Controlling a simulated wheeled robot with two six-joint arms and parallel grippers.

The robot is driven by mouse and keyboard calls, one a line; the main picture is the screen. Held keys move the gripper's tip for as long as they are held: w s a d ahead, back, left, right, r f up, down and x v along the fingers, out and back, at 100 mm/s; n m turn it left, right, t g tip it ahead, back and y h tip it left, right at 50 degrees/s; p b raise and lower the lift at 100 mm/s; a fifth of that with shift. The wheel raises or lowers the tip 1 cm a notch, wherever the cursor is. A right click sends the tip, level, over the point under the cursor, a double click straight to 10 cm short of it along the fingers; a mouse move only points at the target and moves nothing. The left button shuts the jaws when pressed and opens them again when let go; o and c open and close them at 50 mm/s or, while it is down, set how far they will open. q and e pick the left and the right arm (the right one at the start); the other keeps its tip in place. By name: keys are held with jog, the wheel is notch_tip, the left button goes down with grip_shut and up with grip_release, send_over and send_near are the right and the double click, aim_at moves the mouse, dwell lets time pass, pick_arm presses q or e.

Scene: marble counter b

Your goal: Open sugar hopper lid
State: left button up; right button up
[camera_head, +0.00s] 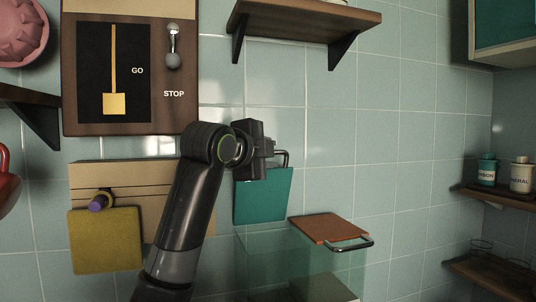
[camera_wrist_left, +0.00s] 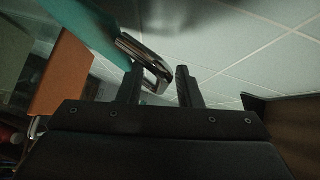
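A teal lid (camera_head: 263,196) stands raised and steeply tilted near the tiled wall; its metal handle (camera_head: 284,156) is at its upper edge. In the left wrist view the teal lid (camera_wrist_left: 88,28) is at upper left. My left gripper (camera_head: 272,150) is at that handle. In the left wrist view its fingers (camera_wrist_left: 158,88) are apart, with the handle's looped end (camera_wrist_left: 154,72) reaching between them. An orange-brown lid (camera_head: 328,229) with a metal handle lies flat on a clear hopper to the right. No label shows which hopper holds sugar. My right gripper is out of view.
A mustard-yellow lid (camera_head: 105,242) with a purple knob stands upright at left, before a beige box (camera_head: 130,172). A GO/STOP panel (camera_head: 128,70) is above. A wooden shelf (camera_head: 305,18) overhangs at top. Shelves with jars (camera_head: 521,174) are at right.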

pick_arm(q)
jog(key=b+v, duration=0.8)
jog(key=v, duration=0.9)
jog(key=shift+s, duration=0.2)
jog(key=shift+a, duration=0.1)
